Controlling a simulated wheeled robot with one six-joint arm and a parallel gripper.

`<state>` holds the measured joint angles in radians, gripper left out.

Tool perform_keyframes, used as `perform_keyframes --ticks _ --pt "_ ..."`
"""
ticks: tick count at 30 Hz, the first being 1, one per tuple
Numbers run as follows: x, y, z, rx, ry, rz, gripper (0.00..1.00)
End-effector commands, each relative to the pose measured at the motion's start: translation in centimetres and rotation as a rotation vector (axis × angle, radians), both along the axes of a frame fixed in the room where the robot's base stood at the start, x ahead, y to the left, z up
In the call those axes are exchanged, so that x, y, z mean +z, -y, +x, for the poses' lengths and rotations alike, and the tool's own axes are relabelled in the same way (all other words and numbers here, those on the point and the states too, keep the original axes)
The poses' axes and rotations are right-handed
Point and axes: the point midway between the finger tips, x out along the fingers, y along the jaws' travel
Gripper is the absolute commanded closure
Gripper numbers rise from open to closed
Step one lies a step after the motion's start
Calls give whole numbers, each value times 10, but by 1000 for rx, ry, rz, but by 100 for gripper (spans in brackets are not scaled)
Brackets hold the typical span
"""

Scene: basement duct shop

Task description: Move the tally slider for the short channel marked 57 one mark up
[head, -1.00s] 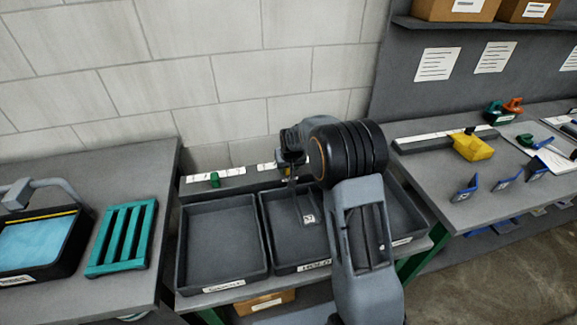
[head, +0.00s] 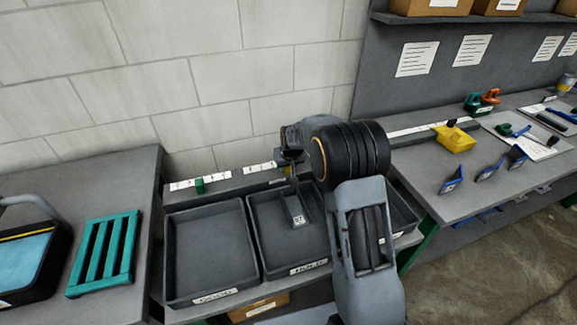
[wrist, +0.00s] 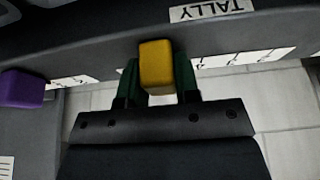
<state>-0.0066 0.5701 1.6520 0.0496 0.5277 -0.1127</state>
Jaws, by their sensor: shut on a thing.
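My gripper (wrist: 158,88) is shut on a yellow tally slider (wrist: 156,66), its green fingers on either side of it. The slider sits at the dark tally rail (wrist: 80,40), whose TALLY label (wrist: 207,11) appears upside down in the wrist view. A purple slider (wrist: 22,88) is further left there. In the head view my arm hides most of the gripper at the rail behind the trays. A grey channel (head: 295,208) with a small tag, apparently 57, stands in the middle tray (head: 262,262). A green slider (head: 200,186) is on the rail's left part.
A left tray (head: 207,297) is empty. A teal rack (head: 104,255) and a black bin with blue contents (head: 25,262) are on the left bench. A block wall rises behind.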

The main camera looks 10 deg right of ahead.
Motion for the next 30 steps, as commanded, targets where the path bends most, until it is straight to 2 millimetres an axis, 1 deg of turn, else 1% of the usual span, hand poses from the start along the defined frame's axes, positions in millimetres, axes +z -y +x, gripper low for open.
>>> perform_keyframes --ticks 3,8,9,16,25,29,30 --pt "-1 -5 0 3 -1 5 100" --pt "-1 -5 0 3 -1 4 100" --pt "-1 -4 0 2 -1 5 66" --pt "0 -2 0 -1 -1 3 45" --pt "3 -2 -1 -2 1 4 45" --pt "17 -1 -6 -1 3 4 45" --pt "23 -1 -9 -1 5 4 45"
